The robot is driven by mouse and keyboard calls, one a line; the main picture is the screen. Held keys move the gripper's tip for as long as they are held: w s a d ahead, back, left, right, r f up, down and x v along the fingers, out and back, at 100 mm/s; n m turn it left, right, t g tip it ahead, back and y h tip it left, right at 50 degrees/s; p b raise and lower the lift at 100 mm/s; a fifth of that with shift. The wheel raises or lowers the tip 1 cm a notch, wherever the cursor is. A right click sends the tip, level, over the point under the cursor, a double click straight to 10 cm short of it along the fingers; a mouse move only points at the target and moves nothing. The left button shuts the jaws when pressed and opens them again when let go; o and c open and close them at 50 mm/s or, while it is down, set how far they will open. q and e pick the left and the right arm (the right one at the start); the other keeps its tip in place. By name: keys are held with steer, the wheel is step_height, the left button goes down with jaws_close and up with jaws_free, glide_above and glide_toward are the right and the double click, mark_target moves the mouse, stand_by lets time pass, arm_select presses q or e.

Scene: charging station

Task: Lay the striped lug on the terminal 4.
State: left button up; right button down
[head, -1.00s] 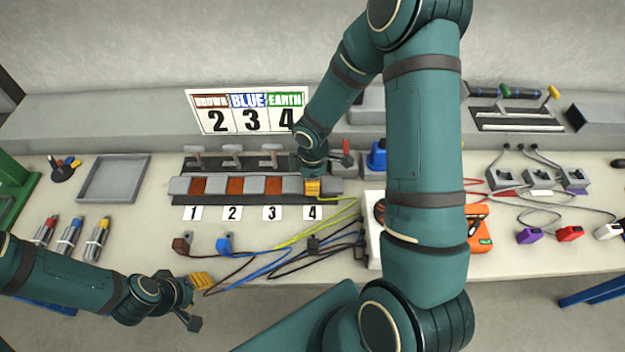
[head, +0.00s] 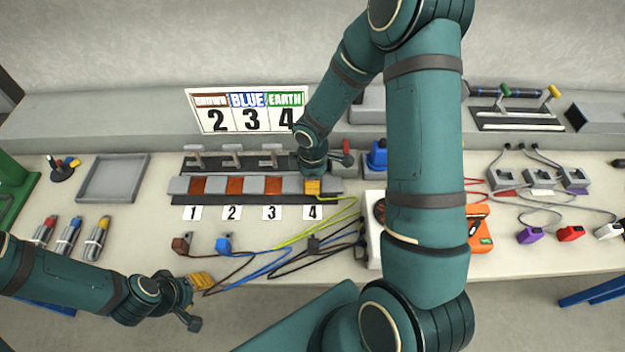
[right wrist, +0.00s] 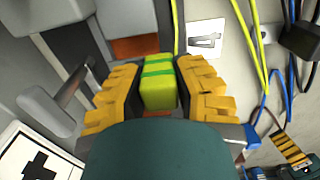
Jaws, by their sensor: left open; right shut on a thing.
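The striped lug (right wrist: 158,88), yellow-green with green bands, sits between the yellow fingers of my right gripper (right wrist: 160,92) in the right wrist view. The right gripper (head: 313,187) is shut on it, pointing down over terminal 4, behind the number 4 label (head: 312,212). Terminal 4 is covered by the gripper and lug, and I cannot tell whether the lug touches it. A yellow-green cable (head: 325,227) runs from there to the front right. My left gripper (head: 202,279) is open and empty at the table's front edge, near the brown lug (head: 181,243).
Terminals 1 (head: 198,185), 2 (head: 235,185) and 3 (head: 273,185) show orange pads, with raised levers (head: 233,150) behind. The blue lug (head: 223,243) lies in front, beside tangled cables. A sign (head: 247,110) stands behind. A grey tray (head: 113,179) is at left.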

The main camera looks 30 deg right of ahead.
steer(key=shift+f+b, duration=1.2)
steer(key=shift+f, duration=0.05)
stand_by(0.6)
steer(key=shift+s+a+f+b, duration=0.1)
steer(key=shift+s+f+b, duration=0.1)
steer(key=shift+f+b, duration=0.3)
steer(key=c, duration=0.7)
jaws_free()
steer(key=shift+c, duration=0.2)
steer(key=r, duration=0.8)
steer(key=shift+s+a+r, duration=0.1)
steer(key=shift+s+r, duration=0.05)
steer(key=shift+s, duration=0.1)
